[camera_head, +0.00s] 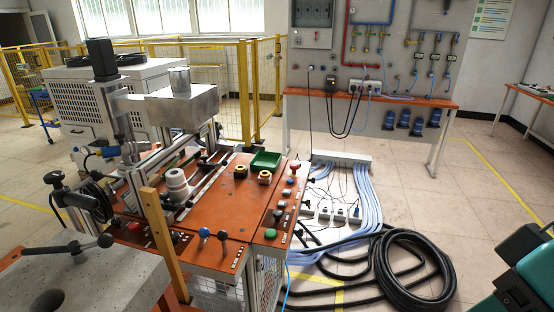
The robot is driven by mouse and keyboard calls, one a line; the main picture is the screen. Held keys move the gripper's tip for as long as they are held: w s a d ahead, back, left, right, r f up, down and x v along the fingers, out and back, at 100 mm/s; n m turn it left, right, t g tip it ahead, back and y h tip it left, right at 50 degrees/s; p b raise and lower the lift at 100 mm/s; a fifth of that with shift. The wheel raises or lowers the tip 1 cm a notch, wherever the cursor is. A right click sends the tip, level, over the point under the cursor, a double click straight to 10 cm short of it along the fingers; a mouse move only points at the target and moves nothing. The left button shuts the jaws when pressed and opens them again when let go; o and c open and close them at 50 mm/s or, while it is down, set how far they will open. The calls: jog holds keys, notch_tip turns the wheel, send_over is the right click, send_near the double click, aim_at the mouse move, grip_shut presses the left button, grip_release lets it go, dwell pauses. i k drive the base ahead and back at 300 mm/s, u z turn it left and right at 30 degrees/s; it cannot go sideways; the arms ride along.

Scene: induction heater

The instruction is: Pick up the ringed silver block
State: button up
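Two silver-grey pieces could be the ringed silver block, and I cannot tell for certain which it is. One is a pale grey stepped round piece with ring-like tiers (176,184), standing upright on the orange bench top (222,209) beside the metal rails. The other is a plain shiny silver cylinder (180,82), standing upright on a grey metal box (184,104) above the bench.
A green tray (266,161) and two small yellow-and-black pieces (241,171) (265,177) sit on the bench. Knobs and levers line its front. A wooden post (164,244) rises at the near left. Coiled black hose (413,272) and cables cover the floor at right.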

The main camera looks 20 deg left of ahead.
aim_at(261, 181)
jog(key=i, duration=1.85)
jog(key=u, duration=2.4)
